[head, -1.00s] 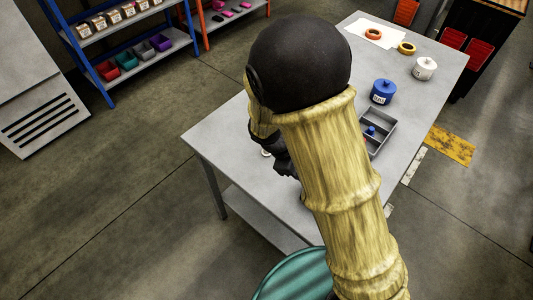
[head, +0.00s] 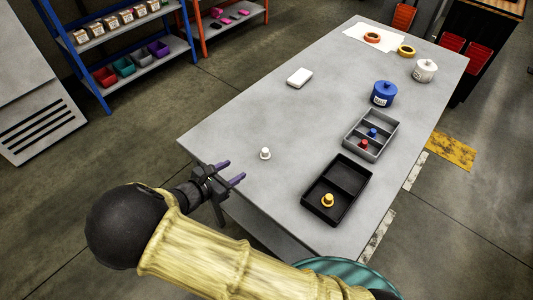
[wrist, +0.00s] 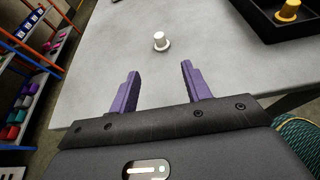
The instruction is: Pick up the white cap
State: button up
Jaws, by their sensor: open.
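The small white cap (head: 265,154) stands on the grey table near its left front part, clear of other things. It also shows in the wrist view (wrist: 160,41), beyond the fingertips and roughly between them. My gripper (head: 234,171) has two purple fingers and is open and empty. It is at the table's near left edge, short of the cap and not touching it.
A black tray (head: 353,182) with a yellow cap (head: 327,200) lies right of the cap. A grey divided tray (head: 385,153) holds a red and a blue cap. A blue pot (head: 383,93), white pot (head: 425,70) and white box (head: 300,77) stand farther back. The table (head: 232,120) around the cap is clear.

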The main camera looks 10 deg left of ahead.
aim_at(263, 153)
jog(key=p+x, duration=0.1)
jog(key=x, duration=1.1)
jog(key=shift+w+d+f+p, duration=0.15)
jog(key=shift+w+d+p, duration=0.15)
jog(key=shift+w, duration=0.1)
jog(key=x, duration=0.4)
jog(key=shift+p, duration=0.35)
jog(key=c, duration=1)
jog(key=shift+c, duration=0.2)
